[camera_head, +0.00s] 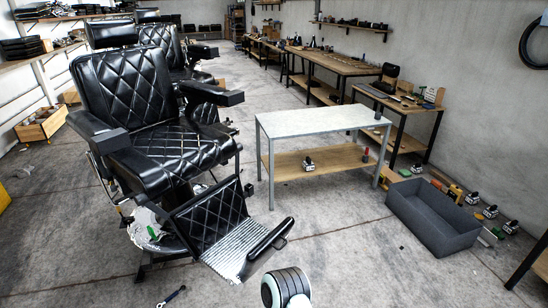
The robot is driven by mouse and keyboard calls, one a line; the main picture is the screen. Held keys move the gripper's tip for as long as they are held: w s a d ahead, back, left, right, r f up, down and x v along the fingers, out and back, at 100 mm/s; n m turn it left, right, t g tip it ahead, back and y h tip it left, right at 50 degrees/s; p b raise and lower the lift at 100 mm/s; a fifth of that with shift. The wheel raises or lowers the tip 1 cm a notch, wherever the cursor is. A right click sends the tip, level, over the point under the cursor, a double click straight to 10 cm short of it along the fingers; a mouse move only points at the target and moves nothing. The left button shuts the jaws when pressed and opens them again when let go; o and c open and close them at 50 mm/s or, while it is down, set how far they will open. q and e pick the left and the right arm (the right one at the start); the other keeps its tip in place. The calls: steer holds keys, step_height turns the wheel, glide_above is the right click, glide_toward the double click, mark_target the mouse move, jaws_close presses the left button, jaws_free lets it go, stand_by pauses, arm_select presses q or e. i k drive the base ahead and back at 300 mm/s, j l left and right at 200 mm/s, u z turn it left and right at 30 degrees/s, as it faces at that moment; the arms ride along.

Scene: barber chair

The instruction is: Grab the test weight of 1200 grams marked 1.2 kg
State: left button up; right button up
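No thing in the head view carries a readable 1.2 kg mark, so I cannot tell which is the test weight. Small white-and-dark items of unclear kind are about. One item (308,164) sits on the lower wooden shelf of the light-topped table, and another (367,155) is near that shelf's right end. More lie on the floor by the right wall, such as one item (473,198) behind the grey bin and another (511,227) farther right. Neither of my grippers is in view.
A black barber chair (125,85) with its footrest (212,216) fills the left. The light-topped table (318,121) stands mid-picture. An open grey bin (420,222) is on the floor at right. Workbenches (336,63) line the right wall. The floor in front of the table is largely clear.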

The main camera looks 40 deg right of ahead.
mark_target(307, 166)
steer(key=z, duration=1.8)
steer(key=i+l+z, duration=0.2)
steer(key=i, duration=0.4)
steer(key=i+l+z, duration=0.2)
steer(key=i, duration=0.45)
steer(key=i+l+z, duration=0.2)
steer(key=i, duration=0.45)
steer(key=i+u, duration=0.25)
steer(key=i, duration=0.5)
steer(key=i+l+u, duration=0.25)
steer(key=i, duration=0.55)
steer(key=i+j+u, duration=0.15)
steer(key=i+u, duration=0.6)
steer(key=i+l+u, duration=0.1)
steer(key=i+u, duration=0.55)
steer(key=i, duration=0.7)
